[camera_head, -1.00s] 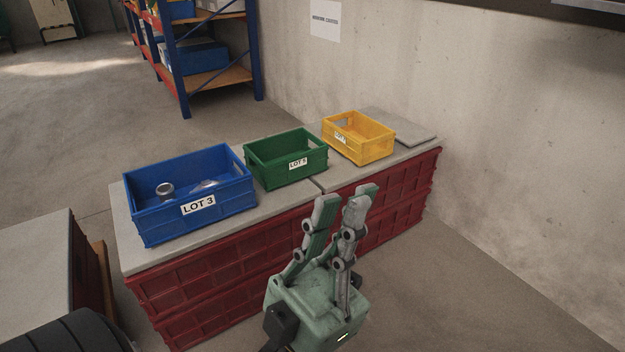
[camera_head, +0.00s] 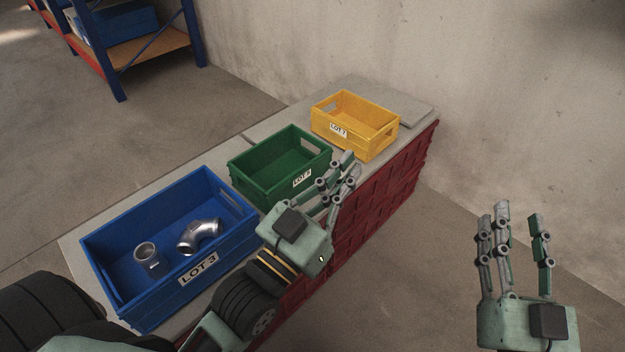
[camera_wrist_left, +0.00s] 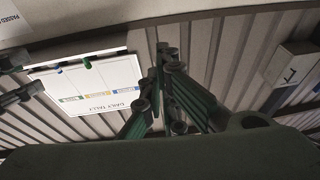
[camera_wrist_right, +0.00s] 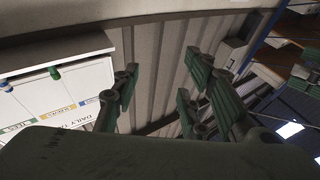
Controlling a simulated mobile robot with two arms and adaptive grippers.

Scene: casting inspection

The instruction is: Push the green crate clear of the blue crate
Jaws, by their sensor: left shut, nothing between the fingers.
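The green crate (camera_head: 268,188) stands upright on the grey bench top, between the blue crate (camera_head: 128,281) and the yellow crate. Its left end is close beside the blue crate's right end; I cannot tell if they touch. The blue crate holds a metal ring-shaped casting (camera_head: 147,255) and a bent pipe casting (camera_head: 199,235). My left gripper (camera_head: 350,169) is shut and empty. Its fingers overlap the green crate's right front corner in the head view; contact is unclear. My right gripper (camera_head: 520,218) is open and empty, off to the right of the bench. Neither wrist view shows the crates.
The yellow crate (camera_head: 372,143) stands right of the green one with a gap of bare bench between. A concrete wall (camera_head: 400,45) runs behind. A blue-framed shelf (camera_head: 118,55) is at the back left. A tally board (camera_wrist_left: 100,84) shows in the left wrist view.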

